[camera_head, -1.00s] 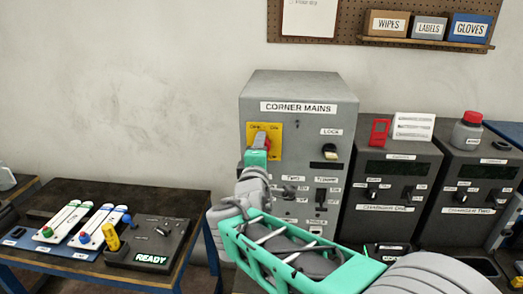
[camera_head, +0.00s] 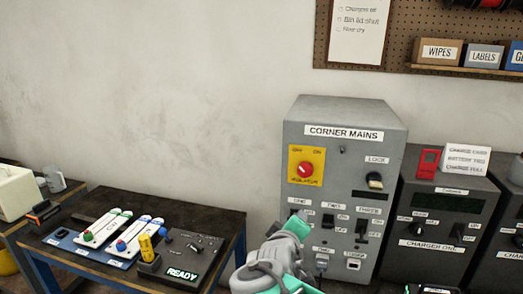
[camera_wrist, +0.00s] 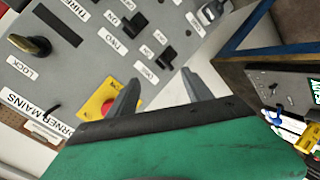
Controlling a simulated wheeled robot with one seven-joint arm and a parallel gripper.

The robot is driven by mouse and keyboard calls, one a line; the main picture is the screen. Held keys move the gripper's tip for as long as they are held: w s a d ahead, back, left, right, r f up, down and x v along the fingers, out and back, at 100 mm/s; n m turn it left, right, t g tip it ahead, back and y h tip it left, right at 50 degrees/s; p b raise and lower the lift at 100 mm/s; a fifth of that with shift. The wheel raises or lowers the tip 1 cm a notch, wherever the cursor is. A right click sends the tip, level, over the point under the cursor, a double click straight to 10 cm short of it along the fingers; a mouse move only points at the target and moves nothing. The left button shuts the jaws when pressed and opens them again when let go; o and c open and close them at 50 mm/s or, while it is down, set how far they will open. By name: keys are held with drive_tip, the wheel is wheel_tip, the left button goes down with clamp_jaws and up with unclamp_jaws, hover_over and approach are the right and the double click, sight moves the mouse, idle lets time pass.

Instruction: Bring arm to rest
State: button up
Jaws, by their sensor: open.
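My gripper (camera_wrist: 155,88) is open and empty in the wrist view, its two grey fingers apart in front of the grey corner mains cabinet (camera_wrist: 95,25). In the head view my arm rises from the bottom edge, and its green wrist end covers the lower left of the cabinet (camera_head: 300,118). The fingertips are hard to make out there. The red rotary isolator knob (camera_head: 305,169) on its yellow plate is uncovered. It also shows in the wrist view (camera_wrist: 107,107), partly behind a finger.
Charger one (camera_head: 438,220) stands right of the cabinet. Left is a dark table (camera_head: 120,203) with a control box (camera_head: 175,255) reading READY. A pegboard (camera_head: 400,20) with a shelf of boxes hangs above. The wall (camera_head: 150,90) at upper left is clear.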

drive_tip(key=s+a+f+m+g+y, duration=0.25)
drive_tip(key=s+f+g, duration=0.25)
drive_tip(key=s+f, duration=0.3)
drive_tip(key=s+a+f+m+g+y, duration=0.15)
drive_tip(key=s+a+f+g, duration=0.25)
drive_tip(key=s+f, duration=0.45)
drive_tip(key=s+d+r+m, duration=0.3)
drive_tip(key=d+r+m, duration=0.1)
drive_tip(key=d, duration=0.6)
drive_tip(key=shift+d+r, duration=0.25)
drive_tip(key=shift+d, duration=0.05)
